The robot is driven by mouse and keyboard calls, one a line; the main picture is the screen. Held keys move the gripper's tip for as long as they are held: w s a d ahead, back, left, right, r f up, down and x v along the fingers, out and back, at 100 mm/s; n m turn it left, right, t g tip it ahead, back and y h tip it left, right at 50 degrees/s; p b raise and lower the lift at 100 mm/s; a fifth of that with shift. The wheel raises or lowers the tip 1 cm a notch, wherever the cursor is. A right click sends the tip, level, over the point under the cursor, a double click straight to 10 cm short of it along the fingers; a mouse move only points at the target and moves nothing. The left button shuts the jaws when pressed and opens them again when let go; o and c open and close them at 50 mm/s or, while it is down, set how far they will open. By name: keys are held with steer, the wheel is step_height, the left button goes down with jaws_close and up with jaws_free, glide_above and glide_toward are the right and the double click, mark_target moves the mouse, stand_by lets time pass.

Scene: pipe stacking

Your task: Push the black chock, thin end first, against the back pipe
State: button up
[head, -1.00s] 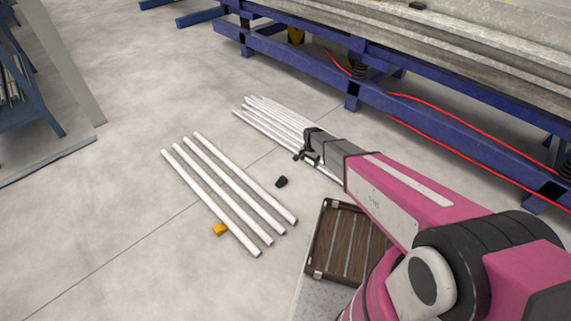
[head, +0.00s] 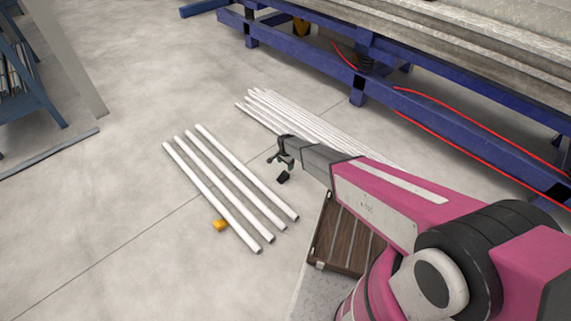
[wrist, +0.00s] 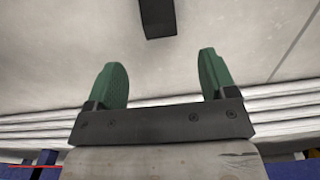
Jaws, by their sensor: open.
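The black chock (head: 283,177) lies on the floor just right of the row of white pipes, close below my gripper in the head view. It also shows in the wrist view (wrist: 157,17) at the top edge, partly cut off, ahead of and between the fingers. My gripper (head: 281,154) is open and empty above the floor; its green fingers (wrist: 160,78) stand apart in the wrist view. The back pipe (head: 247,172) is the one of the spaced white pipes nearest the chock, with a gap of bare floor between them. Which end of the chock is thin, I cannot tell.
A yellow-orange chock (head: 220,225) sits by the front pipe (head: 210,197). A stack of white pipes (head: 300,118) lies behind my arm. A brown slatted crate (head: 345,236) is at lower right. A blue steel frame (head: 357,90) stands at the back.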

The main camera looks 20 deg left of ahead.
mark_target(285, 173)
step_height(285, 173, down, 10)
steer(key=shift+f, duration=0.25)
stand_by(0.3)
steer(key=c, duration=1)
